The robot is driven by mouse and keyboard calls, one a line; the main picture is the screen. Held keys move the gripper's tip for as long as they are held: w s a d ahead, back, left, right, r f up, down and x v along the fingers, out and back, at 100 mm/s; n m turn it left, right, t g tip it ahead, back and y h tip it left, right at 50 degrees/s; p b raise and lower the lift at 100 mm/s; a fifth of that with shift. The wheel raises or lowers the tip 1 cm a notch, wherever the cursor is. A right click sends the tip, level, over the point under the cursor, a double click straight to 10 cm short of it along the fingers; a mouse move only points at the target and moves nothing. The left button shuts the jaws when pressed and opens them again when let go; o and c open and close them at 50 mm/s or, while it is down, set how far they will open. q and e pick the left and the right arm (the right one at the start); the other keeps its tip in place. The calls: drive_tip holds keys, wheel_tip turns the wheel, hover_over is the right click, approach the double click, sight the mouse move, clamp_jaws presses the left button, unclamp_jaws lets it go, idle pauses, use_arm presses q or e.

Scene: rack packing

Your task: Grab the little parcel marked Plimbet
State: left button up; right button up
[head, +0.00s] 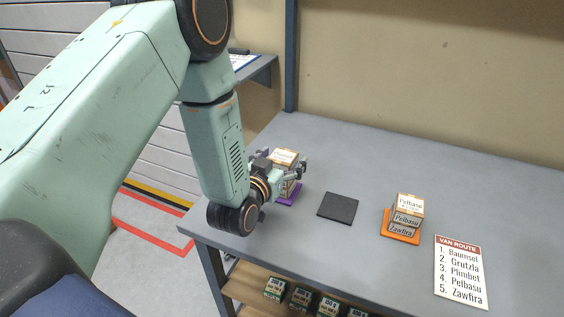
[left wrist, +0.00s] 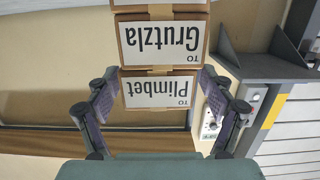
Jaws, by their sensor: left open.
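The Plimbet parcel (left wrist: 157,93) is a small cardboard box with a white label, upside down in the left wrist view. It adjoins the Grutzla parcel (left wrist: 162,42), and a further box edge shows beyond that. In the head view the stack's top parcel (head: 284,156) stands over a purple mat (head: 291,195), partly hidden by my gripper. My left gripper (head: 282,165) is open, with its fingers on either side of the Plimbet parcel; they also show in the left wrist view (left wrist: 160,84). I cannot tell whether they touch it. My right gripper is out of view.
A Pelbasu parcel (head: 409,205) sits on a Zawfira parcel (head: 402,229) over an orange mat (head: 389,232). A black mat (head: 338,208) lies bare between the stacks. A van route sign (head: 460,272) lies at the right. Several boxes (head: 300,297) stand on the shelf below the table.

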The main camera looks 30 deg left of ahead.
use_arm(q)
drive_tip(key=shift+s, duration=0.1)
drive_tip(key=shift+c, duration=0.7)
drive_tip(key=shift+d+r, duration=0.1)
drive_tip(key=shift+d, duration=0.1)
drive_tip(key=c, duration=0.3)
drive_tip(key=shift+a, duration=0.2)
drive_tip(key=c, duration=0.5)
drive_tip(key=shift+d, duration=0.15)
drive_tip(key=c, duration=0.4)
drive_tip(key=shift+o, duration=0.2)
